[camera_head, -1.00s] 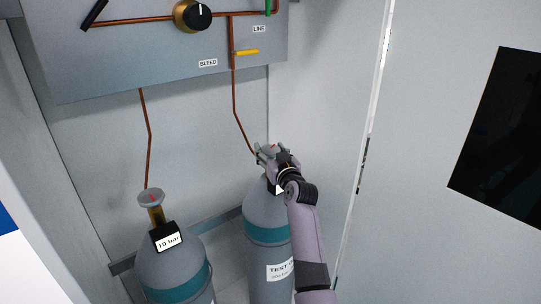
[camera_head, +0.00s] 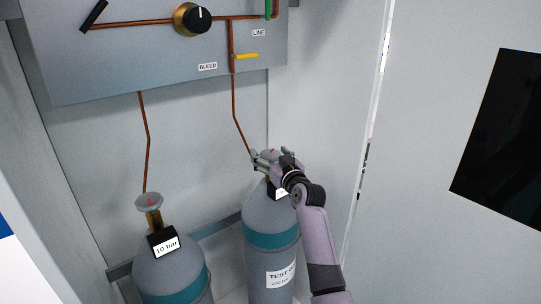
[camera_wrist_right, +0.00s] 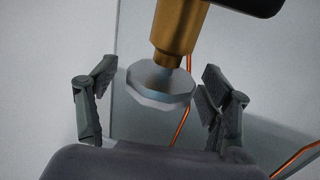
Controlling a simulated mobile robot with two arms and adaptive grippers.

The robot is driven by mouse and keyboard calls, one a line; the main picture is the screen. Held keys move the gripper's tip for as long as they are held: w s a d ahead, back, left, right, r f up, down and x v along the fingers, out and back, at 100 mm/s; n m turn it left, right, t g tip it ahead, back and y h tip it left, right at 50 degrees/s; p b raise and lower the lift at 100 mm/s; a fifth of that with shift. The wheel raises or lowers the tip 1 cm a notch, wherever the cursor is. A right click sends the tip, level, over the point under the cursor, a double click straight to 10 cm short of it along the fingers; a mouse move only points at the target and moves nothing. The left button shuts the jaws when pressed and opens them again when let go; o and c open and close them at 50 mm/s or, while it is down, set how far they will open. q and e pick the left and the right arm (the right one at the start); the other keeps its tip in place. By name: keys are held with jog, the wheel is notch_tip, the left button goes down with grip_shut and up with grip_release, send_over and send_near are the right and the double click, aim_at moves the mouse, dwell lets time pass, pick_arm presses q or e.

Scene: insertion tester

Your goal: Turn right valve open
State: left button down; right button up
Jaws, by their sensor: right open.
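The right gas cylinder (camera_head: 270,215) is grey with a teal band and a "TEST" label, and has a round grey valve knob (camera_head: 268,154) on top. My right gripper (camera_head: 264,160) is at this knob. In the right wrist view the knob (camera_wrist_right: 160,88) on its brass stem (camera_wrist_right: 180,28) sits between the two spread fingers of my right gripper (camera_wrist_right: 152,92). The gripper is open, with a gap at the left finger; the right finger is close to the knob's edge, and I cannot tell if it touches. My left gripper is not in view.
A left cylinder (camera_head: 172,268) with a "10 bar" tag (camera_head: 166,246) and its own valve knob (camera_head: 149,201) stands nearby. Above is a grey panel (camera_head: 130,60) with a black dial (camera_head: 198,19) and a yellow lever (camera_head: 246,56). Copper pipes (camera_head: 147,140) run down the back wall.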

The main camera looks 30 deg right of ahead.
jog(key=shift+s+f, duration=0.1)
jog(key=s+a, duration=0.2)
jog(key=s, duration=0.9)
jog(key=shift+s, duration=0.35)
